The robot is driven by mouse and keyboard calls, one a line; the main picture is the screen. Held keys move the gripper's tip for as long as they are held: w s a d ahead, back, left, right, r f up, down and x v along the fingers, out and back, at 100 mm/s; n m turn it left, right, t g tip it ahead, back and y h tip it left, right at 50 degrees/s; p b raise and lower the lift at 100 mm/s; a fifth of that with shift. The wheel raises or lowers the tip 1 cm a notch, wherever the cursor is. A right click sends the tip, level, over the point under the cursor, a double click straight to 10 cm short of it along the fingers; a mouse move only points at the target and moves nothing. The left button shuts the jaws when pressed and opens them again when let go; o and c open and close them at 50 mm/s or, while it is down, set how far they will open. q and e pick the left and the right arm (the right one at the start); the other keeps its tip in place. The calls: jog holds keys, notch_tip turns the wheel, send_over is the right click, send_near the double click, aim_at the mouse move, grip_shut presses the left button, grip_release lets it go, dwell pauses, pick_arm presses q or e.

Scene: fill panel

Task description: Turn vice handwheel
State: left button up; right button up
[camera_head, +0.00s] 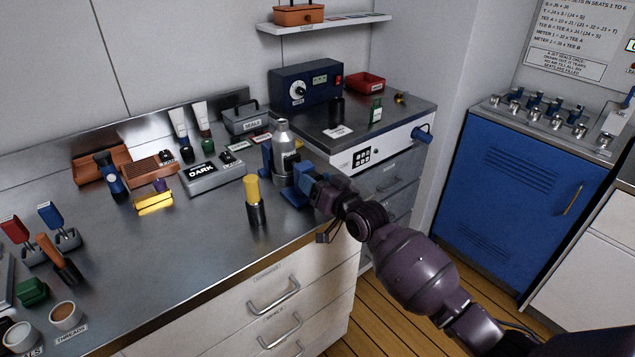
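A blue vice (292,196) stands at the front right edge of the steel bench. A silver bottle-shaped cylinder (282,140) stands upright between its blue uprights. My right arm, dark purple, reaches in from the lower right. My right gripper (316,190) is at the front right side of the vice, against or very close to its blue parts. The handwheel cannot be told apart clearly there, and the fingertips are too small and overlapped to show whether they grip it. My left gripper is not in view.
A yellow-topped black cylinder (255,202) stands just left of the vice. Drawers (270,305) lie below the bench edge. A blue cabinet (520,190) stands right; the bench's front middle is clear.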

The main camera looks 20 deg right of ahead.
jog(key=shift+o, duration=0.2)
jog(key=v, duration=1)
jog(key=shift+s+p, duration=0.4)
jog(key=shift+d, duration=0.15)
jog(key=s+d+f+g+h, duration=0.2)
jog(key=s+f+g+h, duration=0.1)
jog(key=s+f, duration=0.7)
jog(key=s+d+f+n+g+h, duration=0.1)
jog(key=s+f+g+h, duration=0.1)
jog(key=s+f, duration=0.9)
jog(key=s+h, duration=0.1)
jog(key=s, duration=0.5)
jog(key=shift+s+d+f+g, duration=0.15)
jog(key=shift+s+d+g, duration=0.2)
jog(key=shift+d+g, duration=0.05)
